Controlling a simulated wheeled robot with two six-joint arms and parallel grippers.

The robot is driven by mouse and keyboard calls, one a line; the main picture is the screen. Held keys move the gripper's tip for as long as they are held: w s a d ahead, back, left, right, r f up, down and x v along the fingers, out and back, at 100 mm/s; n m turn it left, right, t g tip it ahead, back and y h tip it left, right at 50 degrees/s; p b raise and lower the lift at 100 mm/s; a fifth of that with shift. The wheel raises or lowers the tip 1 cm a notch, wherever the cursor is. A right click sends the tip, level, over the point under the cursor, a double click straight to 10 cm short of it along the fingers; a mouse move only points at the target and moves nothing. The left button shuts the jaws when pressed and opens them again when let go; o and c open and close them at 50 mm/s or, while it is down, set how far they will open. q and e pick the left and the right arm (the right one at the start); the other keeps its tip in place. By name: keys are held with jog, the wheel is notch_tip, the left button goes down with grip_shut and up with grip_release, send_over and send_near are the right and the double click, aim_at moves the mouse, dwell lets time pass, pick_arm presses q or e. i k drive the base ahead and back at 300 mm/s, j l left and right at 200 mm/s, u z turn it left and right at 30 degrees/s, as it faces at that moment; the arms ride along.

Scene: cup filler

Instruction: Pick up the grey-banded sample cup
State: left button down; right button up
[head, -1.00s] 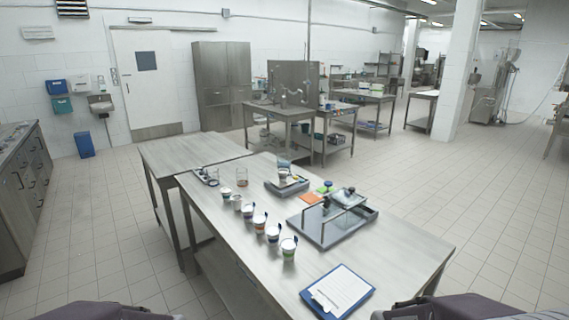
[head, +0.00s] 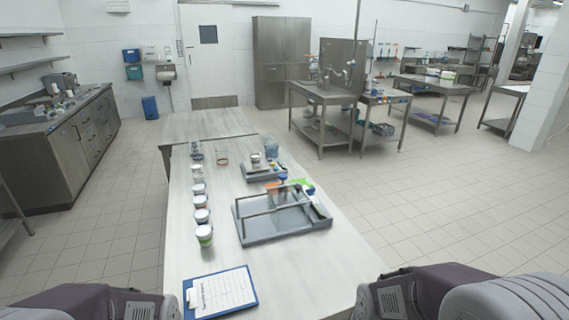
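Several small white-lidded sample cups stand upright in a row along the left side of the steel table (head: 295,262). The nearest cup (head: 204,236) has a green band. The bands on the others, such as the second cup (head: 202,217) and a farther one (head: 197,171), are too small to read surely. Another cup (head: 256,160) stands on a small grey device (head: 258,174) farther back. I cannot tell which cup is grey-banded. My forearms show at the bottom left and right corners. Neither gripper is in view.
A grey tray with a raised frame (head: 272,229) stands right of the row. A clipboard (head: 221,291) lies at the near end. A clear beaker (head: 222,157) and green and orange cards stand or lie farther back. Open floor lies right of the table.

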aim_at(255, 158)
jog(key=l+u, duration=0.15)
jog(key=l, duration=0.5)
jog(key=l+u, duration=0.2)
jog(key=l, duration=0.4)
jog(key=l+u, duration=0.15)
jog(key=l, duration=0.5)
jog(key=k+l+u, duration=0.15)
jog(key=l, duration=0.5)
jog(key=l+u, duration=0.2)
jog(key=l, duration=0.4)
jog(key=i+l+u, duration=0.2)
jog(key=i+l, duration=0.15)
jog(key=l, duration=0.3)
jog(key=i+l+u, duration=0.15)
jog(key=l, duration=0.2)
jog(key=i+l+u, duration=0.1)
jog(key=l, duration=0.25)
jog(key=i+l+u, duration=0.1)
jog(key=l, duration=0.3)
jog(key=i+l+u, duration=0.1)
jog(key=l, duration=0.25)
jog(key=i, duration=0.1)
